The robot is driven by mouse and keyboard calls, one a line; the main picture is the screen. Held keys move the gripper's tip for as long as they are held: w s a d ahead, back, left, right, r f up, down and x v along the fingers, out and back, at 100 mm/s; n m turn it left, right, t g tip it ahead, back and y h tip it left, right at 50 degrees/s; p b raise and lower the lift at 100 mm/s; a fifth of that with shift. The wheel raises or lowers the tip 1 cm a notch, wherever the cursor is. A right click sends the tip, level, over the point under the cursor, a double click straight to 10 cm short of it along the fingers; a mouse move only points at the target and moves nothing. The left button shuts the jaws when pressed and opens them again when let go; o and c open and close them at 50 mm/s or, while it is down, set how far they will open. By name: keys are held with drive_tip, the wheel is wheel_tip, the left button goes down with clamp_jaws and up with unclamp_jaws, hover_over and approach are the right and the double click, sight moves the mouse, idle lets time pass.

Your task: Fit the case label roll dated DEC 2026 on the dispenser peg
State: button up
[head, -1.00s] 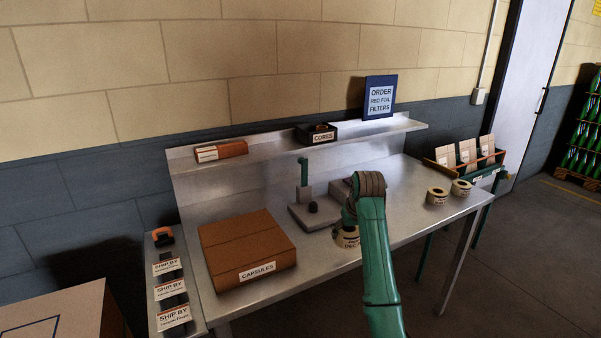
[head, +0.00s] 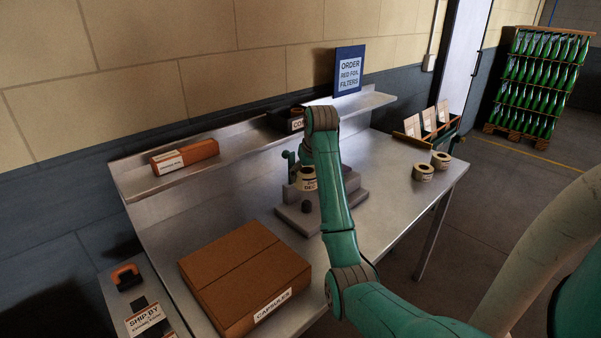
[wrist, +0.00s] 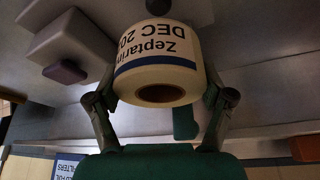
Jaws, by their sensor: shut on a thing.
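The case label roll (wrist: 160,60), cream with a dark blue stripe and the print "DEC 20", is between the two fingers of my gripper (wrist: 160,97). My gripper is shut on it. In the head view the roll (head: 307,181) shows beside my arm, held above the dispenser (head: 296,219), a grey stepped base with a dark knob (head: 306,207). A green upright part (head: 291,165) stands just left of the roll. My arm hides part of the roll and dispenser. I cannot tell whether the roll touches the peg.
Two other rolls (head: 424,172) (head: 441,160) stand at the table's right end. A brown capsules box (head: 245,275) lies at the front left. The back shelf (head: 220,162) carries an orange-brown box (head: 184,157) and a dark cores bin (head: 284,120).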

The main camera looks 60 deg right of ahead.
drive_tip(key=shift+f, duration=0.15)
hover_over(307, 202)
drive_tip(key=shift+w+f, duration=0.1)
drive_tip(key=shift+f, duration=2.65)
drive_tip(key=shift+f, duration=2.3)
drive_tip(key=o, duration=1.2)
drive_tip(key=v, duration=0.7)
drive_tip(key=shift+r, duration=0.25)
